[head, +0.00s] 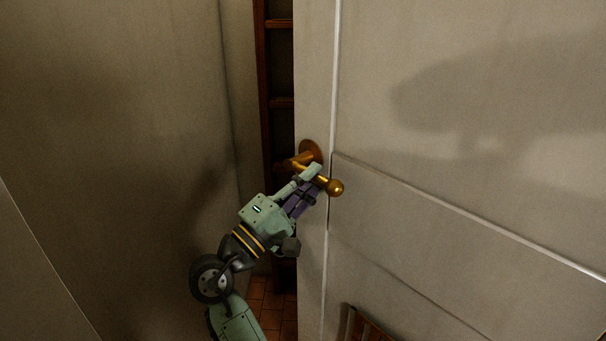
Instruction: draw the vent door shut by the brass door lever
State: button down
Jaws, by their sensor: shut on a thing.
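The vent door (450,130) is a pale panelled door filling the right of the head view. It stands ajar, with a dark gap along its left edge. The brass door lever (335,187) sticks out from a round brass plate near that edge and ends in a ball. My gripper (314,180) is shut on the lever, its fingers around the bar between the plate and the ball. The fingers hide part of the bar.
A plain wall (120,130) stands close on the left of my arm. Through the gap shows a dark reddish wooden rack (281,102) and a tiled floor (270,305). A slatted wooden thing (370,326) sits low by the door.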

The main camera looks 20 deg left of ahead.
jog(key=shift+s, duration=0.1)
dwell(0.3)
jog(key=s+a+n+t+y, duration=0.1)
jog(key=s+a+y, duration=0.1)
jog(key=s, duration=0.6)
jog(key=shift+s+n+y, duration=0.35)
jog(key=shift+n+y, duration=0.05)
jog(key=shift+y, duration=0.2)
jog(key=shift+a, duration=0.1)
jog(key=shift+a, duration=0.1)
